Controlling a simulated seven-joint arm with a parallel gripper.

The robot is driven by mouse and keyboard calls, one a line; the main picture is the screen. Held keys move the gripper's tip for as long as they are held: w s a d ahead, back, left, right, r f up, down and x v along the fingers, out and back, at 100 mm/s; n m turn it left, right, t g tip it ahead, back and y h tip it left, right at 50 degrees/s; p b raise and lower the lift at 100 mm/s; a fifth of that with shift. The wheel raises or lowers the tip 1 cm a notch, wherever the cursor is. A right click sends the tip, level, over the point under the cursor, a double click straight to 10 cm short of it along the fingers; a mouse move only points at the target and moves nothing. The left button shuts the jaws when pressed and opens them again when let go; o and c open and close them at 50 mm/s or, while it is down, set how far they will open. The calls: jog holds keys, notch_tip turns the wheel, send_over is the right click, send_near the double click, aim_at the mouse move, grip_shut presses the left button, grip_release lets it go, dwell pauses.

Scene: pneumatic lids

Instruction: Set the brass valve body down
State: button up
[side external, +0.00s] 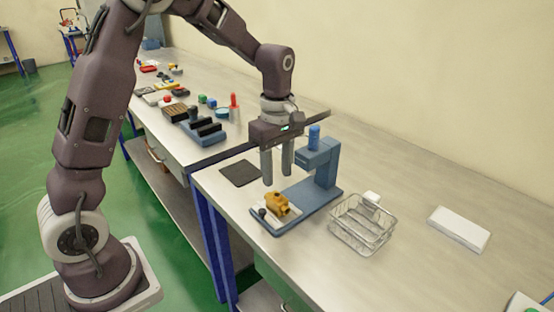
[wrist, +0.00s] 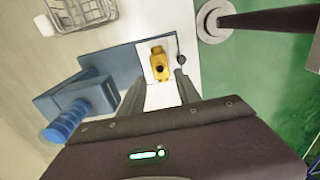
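The brass valve body (side external: 278,204) is a small yellow-gold fitting. It rests on a white plate (side external: 289,219) on the base of a blue press (side external: 322,170). In the wrist view the valve body (wrist: 160,66) lies on the white plate, just beyond my fingertips, with a dark opening facing up. My gripper (side external: 278,178) points down above the valve body, with a visible gap between them. Its two fingers are apart with nothing held between them; they also show in the wrist view (wrist: 160,80).
The press's upright arm with its blue cylinder (side external: 314,136) stands close beside my gripper. A wire basket (side external: 362,228) sits right of the press. A dark mat (side external: 241,173) lies left of it. A white box (side external: 459,228) is farther right, with bare table between.

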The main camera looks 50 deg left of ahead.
aim_at(277, 195)
jog(key=s+d+r+m+t, duration=0.25)
jog(key=s+r+m, duration=0.45)
jog(key=s+r, duration=0.4)
jog(key=s+d+m+t, duration=0.2)
jog(key=s+m+t, duration=0.1)
jog(key=s+m, duration=0.8)
jog(key=shift+s+r, duration=0.35)
jog(key=shift+s, duration=0.5)
